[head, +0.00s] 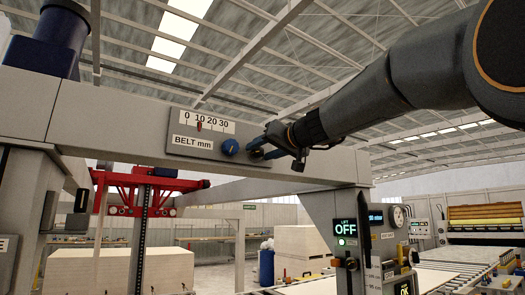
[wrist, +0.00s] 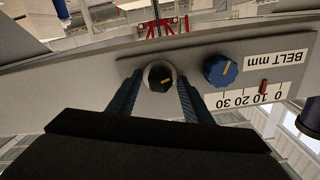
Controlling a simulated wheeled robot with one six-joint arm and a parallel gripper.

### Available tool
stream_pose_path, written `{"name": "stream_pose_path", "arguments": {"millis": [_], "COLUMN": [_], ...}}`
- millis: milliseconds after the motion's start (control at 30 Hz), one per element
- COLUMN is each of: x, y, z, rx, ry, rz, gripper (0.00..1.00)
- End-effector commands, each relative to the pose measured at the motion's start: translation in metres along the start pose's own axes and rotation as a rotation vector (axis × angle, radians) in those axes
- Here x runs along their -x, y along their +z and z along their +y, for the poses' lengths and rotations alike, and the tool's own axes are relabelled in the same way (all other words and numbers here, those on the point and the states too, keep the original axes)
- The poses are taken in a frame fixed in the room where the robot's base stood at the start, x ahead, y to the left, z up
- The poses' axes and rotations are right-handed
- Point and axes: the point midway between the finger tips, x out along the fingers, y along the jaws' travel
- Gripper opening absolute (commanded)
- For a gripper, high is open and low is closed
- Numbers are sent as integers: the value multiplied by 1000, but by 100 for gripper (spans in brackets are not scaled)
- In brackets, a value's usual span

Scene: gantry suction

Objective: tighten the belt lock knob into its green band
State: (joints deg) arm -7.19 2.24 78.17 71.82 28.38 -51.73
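The belt panel (head: 181,151) is on the grey gantry beam, marked "BELT mm" with a 0–30 scale and a red pointer (head: 199,126) near 10. In the head view my gripper (head: 266,147) largely hides the knob.
The wrist view shows the panel upside down, with the blue knob (wrist: 220,70) close beside one finger. A lift display reading "OFF" (head: 345,227) and a gauge (head: 398,216) are on the right post. A red carriage (head: 140,180) stands behind the beam.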

Motion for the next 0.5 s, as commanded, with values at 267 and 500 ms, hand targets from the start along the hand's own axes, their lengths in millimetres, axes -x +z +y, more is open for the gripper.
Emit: {"name": "stream_pose_path", "arguments": {"millis": [267, 500], "x": [0, 0], "y": [0, 0], "z": [0, 0], "rx": [0, -43], "ry": [0, 0], "rz": [0, 1], "gripper": [8, 8]}}
